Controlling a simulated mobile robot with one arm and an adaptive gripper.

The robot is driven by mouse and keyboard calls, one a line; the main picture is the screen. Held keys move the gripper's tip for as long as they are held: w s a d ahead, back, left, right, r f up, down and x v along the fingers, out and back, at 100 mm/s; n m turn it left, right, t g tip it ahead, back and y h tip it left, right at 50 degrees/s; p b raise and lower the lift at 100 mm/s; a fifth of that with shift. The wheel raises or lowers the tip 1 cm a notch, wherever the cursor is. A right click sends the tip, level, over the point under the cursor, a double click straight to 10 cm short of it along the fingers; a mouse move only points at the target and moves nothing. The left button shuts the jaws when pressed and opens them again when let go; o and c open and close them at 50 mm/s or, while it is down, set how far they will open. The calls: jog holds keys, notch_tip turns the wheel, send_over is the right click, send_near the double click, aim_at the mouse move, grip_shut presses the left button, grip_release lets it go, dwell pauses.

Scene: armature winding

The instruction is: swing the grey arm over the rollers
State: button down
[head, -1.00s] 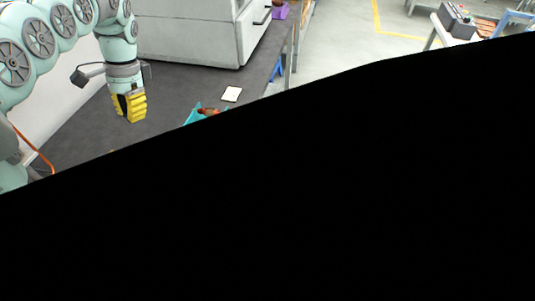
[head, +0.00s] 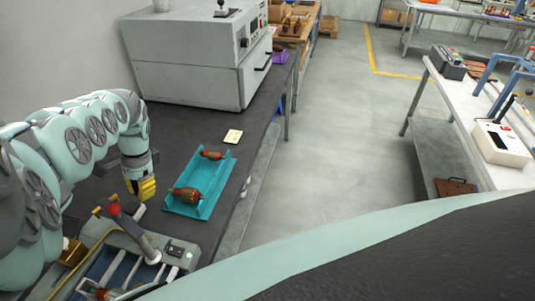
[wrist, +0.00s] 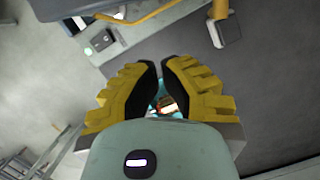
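The grey arm (head: 133,231) is a lever with a red ball knob on the winding machine, bottom left of the head view. Its knob end points up and left. The rollers (head: 87,269) are pale bars in the machine's blue-edged frame, partly cut off by the picture edge and my own body. My gripper (head: 146,190) hangs behind the machine, beyond the red knob, apart from it. In the wrist view, its yellow fingers (wrist: 162,70) have a narrow gap with nothing held. Part of the machine (wrist: 103,40) shows at the top there; I cannot pick out the grey arm.
A turquoise tray (head: 223,184) with two armatures lies right of my gripper. A pale card (head: 233,136) lies behind it. A large grey cabinet (head: 185,65) stands on the dark table at the back. A white bench (head: 480,115) is across the aisle at right.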

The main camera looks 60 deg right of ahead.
aim_at(116, 212)
jog(key=shift+a+r+p, duration=0.1)
jog(key=shift+a+p, duration=1.65)
jog(key=shift+a, duration=0.2)
jog(key=shift+a, duration=0.1)
jog(key=shift+w+a+n, duration=0.1)
jog(key=shift+a+n, duration=0.1)
jog(key=shift+n, duration=0.2)
